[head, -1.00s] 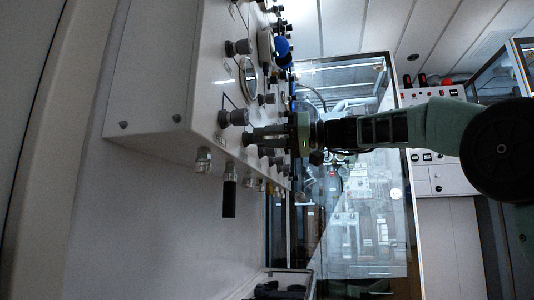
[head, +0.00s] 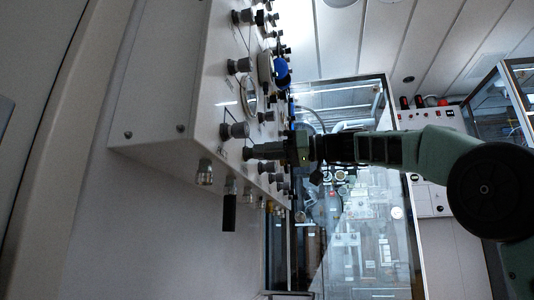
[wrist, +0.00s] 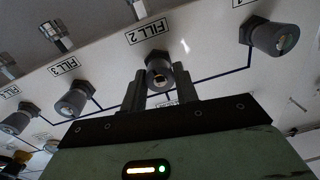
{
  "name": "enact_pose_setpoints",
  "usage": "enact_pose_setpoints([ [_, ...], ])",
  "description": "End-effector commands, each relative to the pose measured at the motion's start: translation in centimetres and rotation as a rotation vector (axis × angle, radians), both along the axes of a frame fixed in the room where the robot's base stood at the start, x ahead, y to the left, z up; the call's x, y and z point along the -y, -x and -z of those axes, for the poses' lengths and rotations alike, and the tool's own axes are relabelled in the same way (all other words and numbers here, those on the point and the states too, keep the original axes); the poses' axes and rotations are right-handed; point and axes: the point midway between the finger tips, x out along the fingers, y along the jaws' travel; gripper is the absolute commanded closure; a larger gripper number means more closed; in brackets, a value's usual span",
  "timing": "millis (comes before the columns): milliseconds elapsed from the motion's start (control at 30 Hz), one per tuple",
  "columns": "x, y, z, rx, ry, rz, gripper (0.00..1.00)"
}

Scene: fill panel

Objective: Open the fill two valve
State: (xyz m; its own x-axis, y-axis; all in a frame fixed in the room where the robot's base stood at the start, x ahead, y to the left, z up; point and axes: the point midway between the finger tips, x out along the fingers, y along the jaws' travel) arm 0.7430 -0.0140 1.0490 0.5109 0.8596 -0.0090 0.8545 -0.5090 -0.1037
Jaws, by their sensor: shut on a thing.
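The fill two valve is a grey round knob (wrist: 159,74) on the white panel, just below the "FILL 2" label (wrist: 147,31) in the wrist view. My gripper (wrist: 159,86) has one finger on each side of this knob and is shut on it. The fingers hide part of the knob's sides. In the head view my gripper (head: 264,152) reaches the panel face from the right, and the knob is mostly hidden by the fingers.
The white panel (head: 165,90) carries several similar knobs. One knob (wrist: 72,102) by the "FILL 3" label is left of my gripper and another (wrist: 272,38) is right. Metal fittings (head: 204,172) and a black handle (head: 229,212) hang below the panel. A glass-fronted cabinet (head: 345,260) stands behind.

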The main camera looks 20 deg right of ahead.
Motion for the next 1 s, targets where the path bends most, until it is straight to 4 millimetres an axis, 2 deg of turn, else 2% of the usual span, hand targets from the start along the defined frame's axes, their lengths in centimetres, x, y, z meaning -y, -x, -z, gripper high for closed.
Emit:
enact_pose_setpoints([
  [67, 0.1, -0.2, 0.1, -0.003, -0.001, 0.003, 0.93],
  [100, 0.1, -0.2, 0.1, -0.003, -0.001, 0.004, 0.68],
  [167, 0.1, -0.2, 0.1, -0.003, -0.001, 0.004, 0.51],
  [567, 0.6, 0.3, -0.1, 0.0, 0.0, 0.003, 0.49],
  [767, 3.5, 1.9, -0.2, -0.001, 0.0, 0.007, 0.49],
  [1000, 8.4, 4.8, -0.3, -0.002, -0.002, 0.008, 0.49],
])
